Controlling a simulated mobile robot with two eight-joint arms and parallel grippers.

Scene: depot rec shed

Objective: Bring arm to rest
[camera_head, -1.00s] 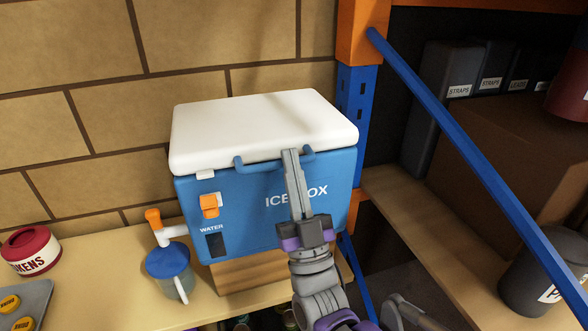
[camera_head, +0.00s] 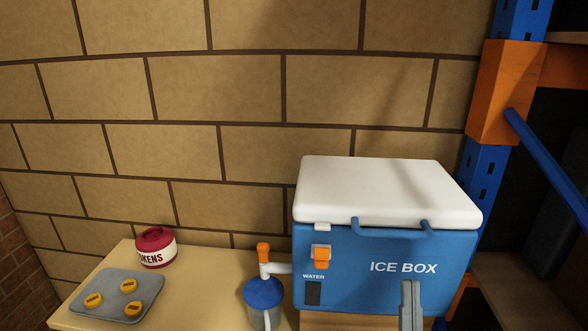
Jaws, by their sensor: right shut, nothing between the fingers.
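My right gripper (camera_head: 410,288) shows at the bottom edge of the head view, in front of the lower right of the blue ice box (camera_head: 345,270). Its grey fingers point up and are shut with nothing between them. The rest of that arm is below the frame. The ice box's white lid (camera_head: 385,188) is down, and the gripper is below the lid's blue handle (camera_head: 390,228). I cannot tell whether the fingers touch the box front. My left gripper is not in view.
An orange tap (camera_head: 263,252) sticks out left of the box over a blue-lidded jug (camera_head: 264,300). A red-lidded tokens tin (camera_head: 155,248) and a grey tray (camera_head: 85,297) with yellow tokens (camera_head: 128,286) stand on the table. An orange and blue rack post (camera_head: 500,95) rises at right.

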